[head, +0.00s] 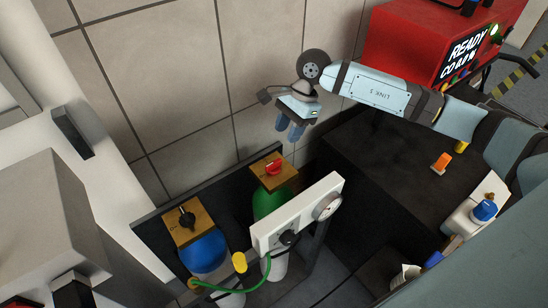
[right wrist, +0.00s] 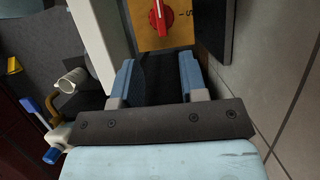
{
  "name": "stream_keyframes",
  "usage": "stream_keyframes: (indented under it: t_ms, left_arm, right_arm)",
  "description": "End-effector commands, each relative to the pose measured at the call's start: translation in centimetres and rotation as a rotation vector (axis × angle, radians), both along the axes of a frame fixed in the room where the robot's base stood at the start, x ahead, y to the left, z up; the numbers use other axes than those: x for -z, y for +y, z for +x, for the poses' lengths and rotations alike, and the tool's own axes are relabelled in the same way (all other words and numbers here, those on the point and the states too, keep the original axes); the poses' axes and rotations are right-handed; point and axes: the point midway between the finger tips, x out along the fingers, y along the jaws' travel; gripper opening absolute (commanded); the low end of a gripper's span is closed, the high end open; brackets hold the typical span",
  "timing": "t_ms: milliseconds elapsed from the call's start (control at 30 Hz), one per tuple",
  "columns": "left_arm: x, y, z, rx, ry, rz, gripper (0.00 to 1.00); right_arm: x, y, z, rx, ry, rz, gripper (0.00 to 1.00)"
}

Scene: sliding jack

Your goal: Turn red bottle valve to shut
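The red valve knob (head: 274,167) sits on a yellow-brown plate (head: 264,180) above the bottle with the green shoulder (head: 270,201). The knob also shows at the top of the right wrist view (right wrist: 157,17), beyond the fingers, with a marking on the plate beside it. My right gripper (head: 290,131) is above and behind the knob in the head view, fingers pointing down. Its two blue fingers (right wrist: 157,80) are apart, with nothing between them, and do not touch the knob. My left gripper is not in view.
A second bottle with a blue shoulder (head: 204,252) has a black knob (head: 187,218). A white gauge panel (head: 290,222) stands in front of the green-shouldered bottle. The tiled wall (head: 190,75) is close behind.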

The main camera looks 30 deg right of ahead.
Motion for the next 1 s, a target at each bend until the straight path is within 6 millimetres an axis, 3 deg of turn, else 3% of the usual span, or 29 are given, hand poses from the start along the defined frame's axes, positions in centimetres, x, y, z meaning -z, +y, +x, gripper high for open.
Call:
stream_keyframes:
  t_ms: [200,433,600,900,1000]
  left_arm:
    - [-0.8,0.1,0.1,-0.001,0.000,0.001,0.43]
    - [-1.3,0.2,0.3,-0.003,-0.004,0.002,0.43]
    - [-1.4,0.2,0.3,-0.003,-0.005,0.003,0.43]
    - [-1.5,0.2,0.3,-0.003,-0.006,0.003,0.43]
    - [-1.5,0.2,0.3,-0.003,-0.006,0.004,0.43]
  right_arm:
    - [4.4,2.0,-0.4,-0.002,0.004,0.003,0.39]
    - [7.9,3.4,-0.5,0.000,0.004,0.004,0.39]
    - [9.1,3.8,-0.5,0.001,0.002,0.003,0.39]
    - [9.3,3.9,-0.6,0.000,0.001,0.003,0.39]
    - [9.3,3.9,-0.6,0.000,0.001,0.003,0.19]
